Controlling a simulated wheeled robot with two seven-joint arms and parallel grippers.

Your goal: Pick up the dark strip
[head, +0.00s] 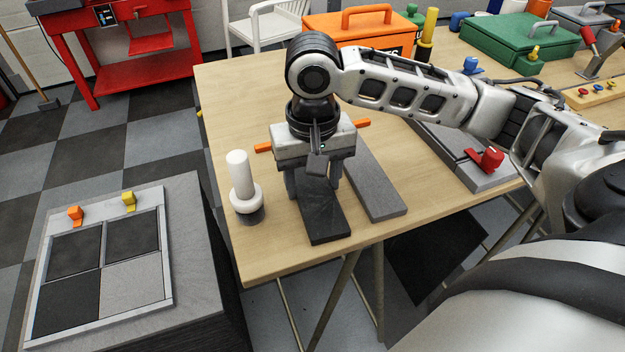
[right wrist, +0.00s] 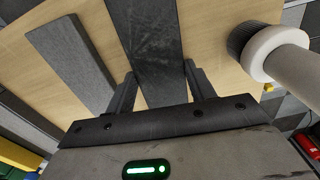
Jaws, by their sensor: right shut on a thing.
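The dark strip (head: 325,223) lies lengthwise on the wooden table near its front edge; it also shows in the right wrist view (right wrist: 148,38). My right gripper (head: 312,190) is over it, pointing down, with one finger on each long side. In the right wrist view the gripper (right wrist: 159,70) is shut on the strip across its width. The gripper body hides the strip's far part in the head view. I cannot tell any gap between strip and table. My left gripper is out of view.
A lighter grey strip (head: 374,192) lies just right of the dark one. A white peg with a collar (head: 241,180) stands to the left. A low grey stand at lower left bears a panel (head: 168,268) with dark and grey squares. An orange toolbox (head: 360,28) is at the back.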

